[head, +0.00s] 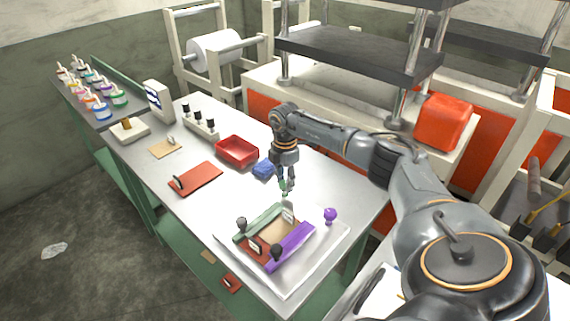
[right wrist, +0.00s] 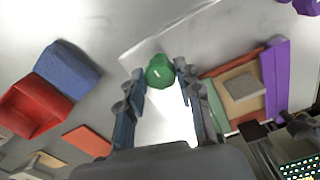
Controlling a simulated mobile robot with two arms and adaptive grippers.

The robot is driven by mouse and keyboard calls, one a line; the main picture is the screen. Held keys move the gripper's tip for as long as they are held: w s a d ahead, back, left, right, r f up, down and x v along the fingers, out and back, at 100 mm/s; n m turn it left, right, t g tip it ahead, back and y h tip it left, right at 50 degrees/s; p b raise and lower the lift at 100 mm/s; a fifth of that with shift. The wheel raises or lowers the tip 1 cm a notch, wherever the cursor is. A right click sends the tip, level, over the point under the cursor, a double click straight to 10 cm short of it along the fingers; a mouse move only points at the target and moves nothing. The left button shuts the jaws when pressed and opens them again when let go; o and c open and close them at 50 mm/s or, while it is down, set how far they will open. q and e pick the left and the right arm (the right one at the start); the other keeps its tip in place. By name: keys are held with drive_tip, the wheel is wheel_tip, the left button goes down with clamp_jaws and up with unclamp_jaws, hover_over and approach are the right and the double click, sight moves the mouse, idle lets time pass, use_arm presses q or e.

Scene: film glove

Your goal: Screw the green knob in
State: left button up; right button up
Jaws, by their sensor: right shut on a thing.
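My right gripper (head: 286,186) points down above the back edge of the white tray (head: 327,256). It is shut on the green knob (right wrist: 159,71), which shows between the fingertips in the right wrist view. On the tray lies a frame with a green bar (head: 262,222), a purple bar (head: 291,247) and a reddish bar around a tan block. Whether the green knob touches the frame is hard to tell. My left gripper is not in view.
A red bin (head: 238,152) and a blue block (head: 264,169) stand left of my gripper. A reddish board (head: 196,179) lies further left. A stand with black-topped pegs (head: 201,126) is behind it. The metal table between board and tray is clear.

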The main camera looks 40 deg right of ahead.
drive_tip(key=shift+w+r, duration=0.1)
drive_tip(key=shift+r, duration=0.05)
drive_tip(key=o, duration=1.2)
drive_tip(key=shift+c, duration=0.2)
wheel_tip(320, 180, up, 12)
